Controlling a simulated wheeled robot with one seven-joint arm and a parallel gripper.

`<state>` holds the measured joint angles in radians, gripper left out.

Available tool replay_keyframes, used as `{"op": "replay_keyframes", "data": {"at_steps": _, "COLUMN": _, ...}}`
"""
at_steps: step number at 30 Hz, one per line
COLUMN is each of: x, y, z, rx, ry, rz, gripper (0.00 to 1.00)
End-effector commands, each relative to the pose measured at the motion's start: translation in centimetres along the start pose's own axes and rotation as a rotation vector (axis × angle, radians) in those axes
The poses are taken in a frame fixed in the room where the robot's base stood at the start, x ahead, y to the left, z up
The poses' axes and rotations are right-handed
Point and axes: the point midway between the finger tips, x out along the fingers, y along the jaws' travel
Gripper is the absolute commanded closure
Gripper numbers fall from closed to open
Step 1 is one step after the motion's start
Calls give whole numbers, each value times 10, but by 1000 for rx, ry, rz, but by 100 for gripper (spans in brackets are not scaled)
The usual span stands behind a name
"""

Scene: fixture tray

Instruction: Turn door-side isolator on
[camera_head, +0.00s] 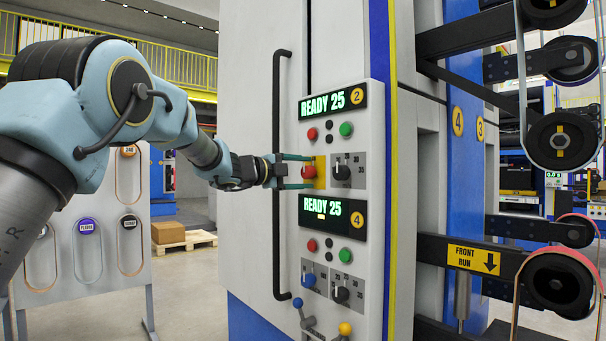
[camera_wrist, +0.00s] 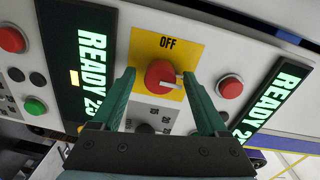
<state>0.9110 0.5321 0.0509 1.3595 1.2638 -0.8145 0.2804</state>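A red rotary isolator knob (camera_wrist: 160,77) sits on a yellow plate (camera_wrist: 143,48) marked OFF in the wrist view. A pale pointer mark on the knob faces right in that view, not at the OFF word. In the head view the knob (camera_head: 309,173) and yellow plate (camera_head: 320,170) are on the machine's control panel, between two displays. My gripper (camera_wrist: 160,76) is open, with one teal finger on each side of the knob and visible gaps. In the head view my gripper (camera_head: 300,171) reaches the plate from the left. Contact cannot be told.
Close by are an upper display (camera_head: 333,102), a lower display (camera_head: 333,217), a black selector (camera_head: 342,172), and red (camera_head: 312,134) and green (camera_head: 346,129) buttons. A long black door handle (camera_head: 277,240) runs vertically beside my wrist. Belt rollers (camera_head: 560,140) stand at the right.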

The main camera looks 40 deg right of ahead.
Motion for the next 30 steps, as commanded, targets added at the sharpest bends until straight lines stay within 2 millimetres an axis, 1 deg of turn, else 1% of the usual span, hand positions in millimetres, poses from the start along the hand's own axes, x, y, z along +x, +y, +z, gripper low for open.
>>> {"op": "replay_keyframes", "data": {"at_steps": 7, "x": -1, "y": 0, "z": 0, "rx": -1, "ry": -1, "rz": -1, "gripper": 23}}
{"op": "replay_keyframes", "data": {"at_steps": 10, "x": -8, "y": 0, "z": 1, "rx": 0, "ry": -2, "rz": -1, "gripper": 23}}
{"op": "replay_keyframes", "data": {"at_steps": 14, "x": -29, "y": 0, "z": 1, "rx": 1, "ry": -3, "rz": -2, "gripper": 23}}
{"op": "replay_keyframes", "data": {"at_steps": 21, "x": -77, "y": 1, "z": 1, "rx": 0, "ry": -3, "rz": -2, "gripper": 23}}
{"op": "replay_keyframes", "data": {"at_steps": 24, "x": -92, "y": 1, "z": 1, "rx": 0, "ry": -2, "rz": -1, "gripper": 23}}
{"op": "replay_keyframes", "data": {"at_steps": 27, "x": -102, "y": 1, "z": 0, "rx": 0, "ry": -1, "rz": 0, "gripper": 23}}
{"op": "replay_keyframes", "data": {"at_steps": 30, "x": -107, "y": 0, "z": 0, "rx": 0, "ry": -1, "rz": 0, "gripper": 23}}
